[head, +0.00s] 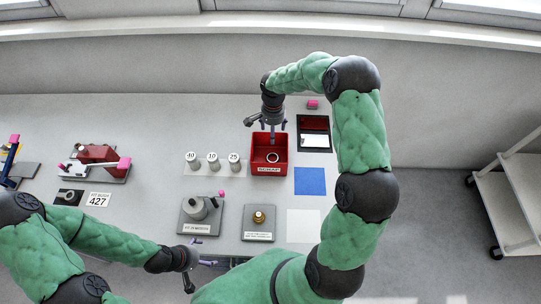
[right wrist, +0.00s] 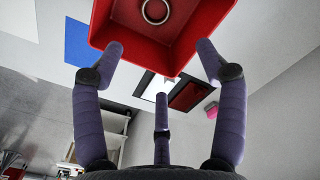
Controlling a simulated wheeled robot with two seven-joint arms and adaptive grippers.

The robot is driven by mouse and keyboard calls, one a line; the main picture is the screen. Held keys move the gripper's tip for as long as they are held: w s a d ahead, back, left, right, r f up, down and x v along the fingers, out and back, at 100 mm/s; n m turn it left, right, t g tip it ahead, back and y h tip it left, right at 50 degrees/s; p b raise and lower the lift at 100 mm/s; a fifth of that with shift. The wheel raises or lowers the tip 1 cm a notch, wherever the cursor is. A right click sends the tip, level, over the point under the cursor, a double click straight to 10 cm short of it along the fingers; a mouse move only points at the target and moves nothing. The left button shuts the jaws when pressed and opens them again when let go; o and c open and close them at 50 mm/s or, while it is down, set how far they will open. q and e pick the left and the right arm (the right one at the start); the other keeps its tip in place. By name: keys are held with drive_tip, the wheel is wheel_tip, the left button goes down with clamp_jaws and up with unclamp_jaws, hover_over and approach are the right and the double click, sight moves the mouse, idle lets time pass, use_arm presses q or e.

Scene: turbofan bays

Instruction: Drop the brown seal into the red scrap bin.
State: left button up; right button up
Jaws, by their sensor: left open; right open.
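The red scrap bin (head: 269,169) stands near the middle of the table, with a white label on its front. A thin tan ring (head: 272,157), which looks like the brown seal, lies inside it; its colour is pale here. The ring (right wrist: 155,10) also shows inside the bin (right wrist: 135,47) at the top of the right wrist view. My right gripper (head: 272,127) is open and empty at the bin's far side, its fingers (right wrist: 160,75) apart from the ring. My left gripper (head: 204,263) is open and empty at the table's front edge.
Labelled grey cylinders (head: 212,162) stand left of the bin. A dark tray (head: 314,133), a blue mat (head: 310,181) and a white mat (head: 304,225) lie right. Grey plates with a grey fitting (head: 198,208) and a brass part (head: 259,216) sit in front.

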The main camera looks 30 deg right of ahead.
wheel_tip(320, 180, up, 11)
idle(0.4)
idle(0.4)
